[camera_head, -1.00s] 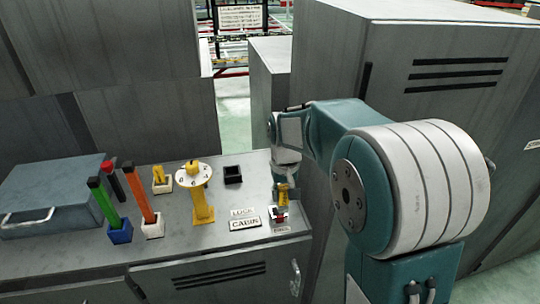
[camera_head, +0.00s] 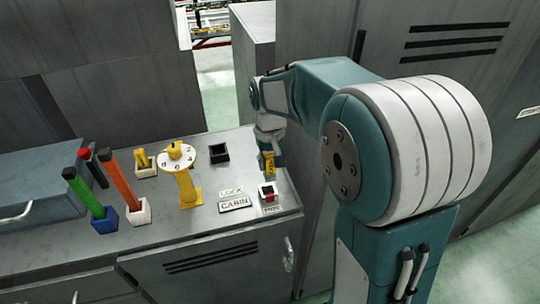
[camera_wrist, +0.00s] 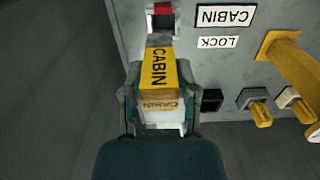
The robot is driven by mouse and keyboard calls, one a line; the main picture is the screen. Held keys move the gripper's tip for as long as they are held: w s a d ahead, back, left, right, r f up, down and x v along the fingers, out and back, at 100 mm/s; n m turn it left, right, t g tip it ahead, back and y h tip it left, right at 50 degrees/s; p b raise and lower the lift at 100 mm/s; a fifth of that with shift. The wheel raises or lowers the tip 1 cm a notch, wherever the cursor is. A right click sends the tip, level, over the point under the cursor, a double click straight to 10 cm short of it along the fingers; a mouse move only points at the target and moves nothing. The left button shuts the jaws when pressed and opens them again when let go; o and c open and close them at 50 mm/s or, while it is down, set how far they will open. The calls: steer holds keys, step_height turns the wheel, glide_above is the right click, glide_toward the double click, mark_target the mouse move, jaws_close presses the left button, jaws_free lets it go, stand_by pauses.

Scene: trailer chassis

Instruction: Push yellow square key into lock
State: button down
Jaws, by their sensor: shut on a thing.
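A yellow square key marked CABIN (camera_wrist: 158,68) sits between the fingers of my gripper (camera_wrist: 159,92), which is shut on it. In the head view the yellow key (camera_head: 267,164) hangs at the end of my arm, just behind and above the lock. The lock, a small white, red and black socket (camera_head: 268,191), is at the right front of the bench top. It also shows in the wrist view (camera_wrist: 161,18), just beyond the key's far end. The key looks apart from the lock; the exact height gap cannot be told.
LOCK and CABIN plates (camera_head: 235,203) lie left of the lock. An empty black socket (camera_head: 219,152), a yellow stand with a round dial (camera_head: 187,175), and green and orange handles (camera_head: 120,180) stand further left. A grey cabinet rises at right.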

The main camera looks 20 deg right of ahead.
mark_target(268, 181)
steer(key=shift+a+f, duration=0.25)
steer(key=shift+f, duration=0.35)
steer(key=shift+a+f, duration=0.25)
steer(key=shift+f, duration=0.55)
steer(key=shift+d+f, duration=0.35)
steer(key=shift+d, duration=0.05)
steer(key=shift+a, duration=0.3)
steer(key=shift+d, duration=0.3)
steer(key=shift+a, duration=0.2)
steer(key=shift+f, duration=1.85)
steer(key=shift+c, duration=1.5)
jaws_free()
